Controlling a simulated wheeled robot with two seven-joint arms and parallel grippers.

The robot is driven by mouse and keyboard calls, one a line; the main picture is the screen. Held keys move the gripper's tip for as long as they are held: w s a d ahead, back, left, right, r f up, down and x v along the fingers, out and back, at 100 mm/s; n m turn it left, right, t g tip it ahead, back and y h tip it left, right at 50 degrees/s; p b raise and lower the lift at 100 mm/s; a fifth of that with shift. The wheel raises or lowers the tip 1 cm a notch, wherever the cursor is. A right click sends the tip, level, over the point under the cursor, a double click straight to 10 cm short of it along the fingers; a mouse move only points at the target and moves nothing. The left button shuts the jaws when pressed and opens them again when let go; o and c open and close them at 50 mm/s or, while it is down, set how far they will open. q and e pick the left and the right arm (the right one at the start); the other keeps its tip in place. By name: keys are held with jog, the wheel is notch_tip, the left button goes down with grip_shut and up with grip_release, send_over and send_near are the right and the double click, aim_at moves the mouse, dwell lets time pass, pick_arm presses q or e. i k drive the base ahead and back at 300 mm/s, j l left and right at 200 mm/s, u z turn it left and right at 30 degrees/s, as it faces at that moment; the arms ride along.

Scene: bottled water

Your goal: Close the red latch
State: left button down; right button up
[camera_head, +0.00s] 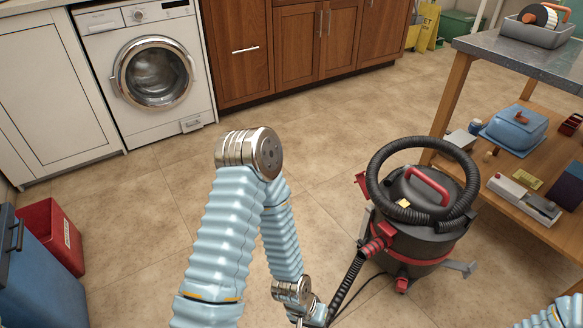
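A black and grey drum vacuum cleaner (425,245) stands on the floor right of centre, with a red carry handle (428,184) on its lid. A red latch-like part (362,186) sticks out at the left side of its rim; I cannot tell for sure whether it is open. A red hose fitting (376,246) is lower on the front. My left arm (215,230) rises at the centre and bends back down; its wrist (297,292) is left of the vacuum, apart from the latch. Its gripper is not visible. Only a piece of my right arm (560,314) shows at the lower right corner.
A black hose (345,285) runs from the vacuum toward my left wrist. A red bin (52,235) and blue bin (40,285) are at the left. Floor behind is clear.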

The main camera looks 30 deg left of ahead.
aim_at(360, 177)
jog(key=i+j+u, duration=0.15)
jog(key=u, duration=0.25)
jog(key=i+j+u, duration=0.2)
jog(key=u, duration=0.25)
jog(key=i+j+u, duration=0.1)
jog(key=u, duration=0.3)
jog(key=i+j+z, duration=0.15)
jog(key=i+z, duration=0.25)
jog(key=i+j+z, duration=0.6)
jog(key=z, duration=0.25)
jog(key=i+j+z, duration=0.3)
jog(key=z, duration=0.15)
jog(key=i+j+z, duration=0.15)
jog(key=j+z, duration=0.3)
jog(key=l, duration=0.1)
